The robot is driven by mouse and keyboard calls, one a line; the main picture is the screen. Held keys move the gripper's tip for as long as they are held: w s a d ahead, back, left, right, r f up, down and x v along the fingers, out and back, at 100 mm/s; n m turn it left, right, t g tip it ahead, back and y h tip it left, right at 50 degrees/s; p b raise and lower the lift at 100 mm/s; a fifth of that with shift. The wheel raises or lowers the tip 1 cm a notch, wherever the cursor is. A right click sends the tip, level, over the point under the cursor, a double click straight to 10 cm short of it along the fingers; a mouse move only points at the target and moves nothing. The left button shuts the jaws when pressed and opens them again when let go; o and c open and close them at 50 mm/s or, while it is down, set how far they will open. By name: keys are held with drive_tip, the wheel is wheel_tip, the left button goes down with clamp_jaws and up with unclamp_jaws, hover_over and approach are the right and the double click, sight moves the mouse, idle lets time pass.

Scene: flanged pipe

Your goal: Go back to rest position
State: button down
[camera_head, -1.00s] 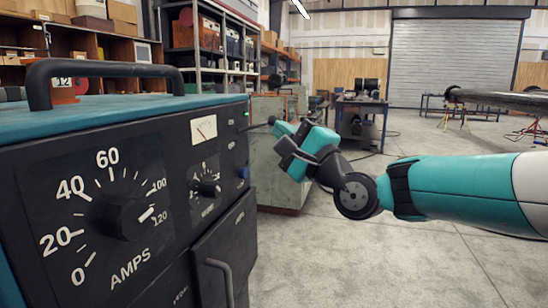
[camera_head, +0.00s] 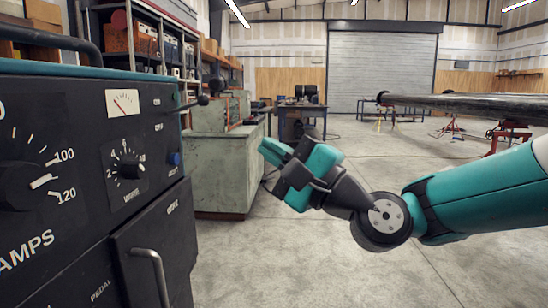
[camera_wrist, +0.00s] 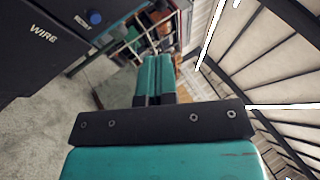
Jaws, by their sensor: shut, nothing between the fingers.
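My gripper (camera_head: 270,148) is in the middle of the head view, at the end of my teal and black arm. It points up and to the left, in free air to the right of the welding machine (camera_head: 88,190). In the wrist view its two teal fingers (camera_wrist: 155,75) lie side by side, shut, with nothing seen between them. The machine's black front has a large amps dial (camera_head: 25,185), a smaller dial (camera_head: 130,170), a meter (camera_head: 123,103) and a lever with a round knob (camera_head: 203,99). My gripper is apart from all of these.
A grey-green cabinet (camera_head: 225,170) stands behind my gripper. A workbench (camera_head: 300,120) stands farther back. A long pipe (camera_head: 470,105) rests on red stands (camera_head: 507,135) at the right. The concrete floor (camera_head: 290,260) below my gripper is clear.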

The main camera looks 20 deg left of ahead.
drive_tip(key=shift+d, duration=0.15)
idle(0.3)
drive_tip(key=s+d+f+n+g+h, duration=0.2)
drive_tip(key=s+d+f+n+h, duration=0.3)
drive_tip(key=d, duration=0.6)
drive_tip(key=s+d+f+n+g+h, duration=0.1)
drive_tip(key=s+d+f+n+h, duration=0.2)
drive_tip(key=s+d+f+h, duration=0.6)
drive_tip(key=s+d+f+n+g+h, duration=0.2)
drive_tip(key=s+d+f+n+h, duration=0.15)
drive_tip(key=d, duration=0.95)
wheel_tip(320, 180, up, 27)
drive_tip(key=p, duration=2.7)
drive_tip(key=shift+s+a+r+n+h, duration=0.2)
drive_tip(key=shift+s+n+h, duration=0.05)
drive_tip(key=shift+n+h, duration=0.1)
